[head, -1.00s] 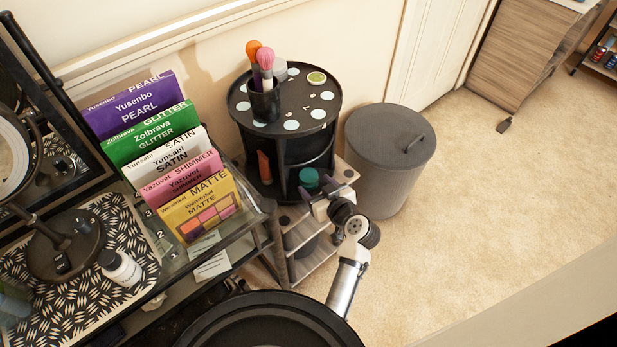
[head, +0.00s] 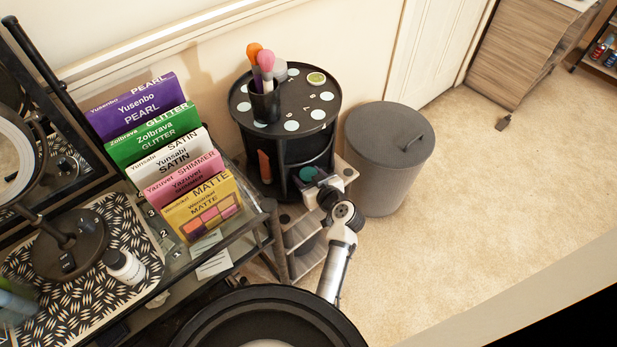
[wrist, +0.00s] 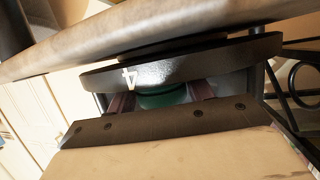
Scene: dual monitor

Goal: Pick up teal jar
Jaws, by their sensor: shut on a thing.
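The teal jar (head: 307,174) is on a lower level of the round black organizer (head: 322,97), below its top disc. In the wrist view the jar (wrist: 162,97) shows as a green body between my two finger pads, partly hidden by a dark curved rim marked 4. My gripper (head: 318,181) reaches in from the front right and is shut on the jar. It also shows in the wrist view (wrist: 161,93). I cannot tell whether the jar's base still touches the shelf.
A cup of brushes (head: 264,102) stands on the organizer's top. A grey lidded bin (head: 388,165) stands close on the right. Upright colour palettes (head: 205,210) fill a rack on the left. Carpet (head: 470,220) to the right is clear.

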